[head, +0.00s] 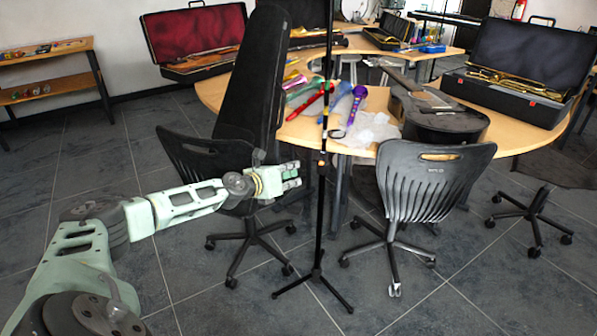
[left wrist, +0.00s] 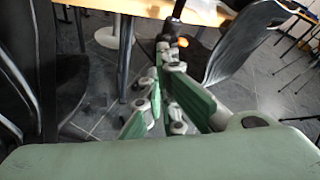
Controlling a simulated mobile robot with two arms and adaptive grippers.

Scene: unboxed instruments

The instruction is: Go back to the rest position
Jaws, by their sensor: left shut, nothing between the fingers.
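My left gripper (head: 292,178) is pale green and held out in front of the black chair (head: 215,160) at the left, just left of the thin black stand (head: 319,200). In the left wrist view its fingers (left wrist: 165,90) are close together with nothing between them. The stand's pole shows just beyond the fingertips there; whether they touch I cannot tell. My right gripper is in neither view.
Another black chair (head: 430,185) stands right of the stand. A low shelf (head: 50,75) is at the far left. Tiled floor is free at the lower right.

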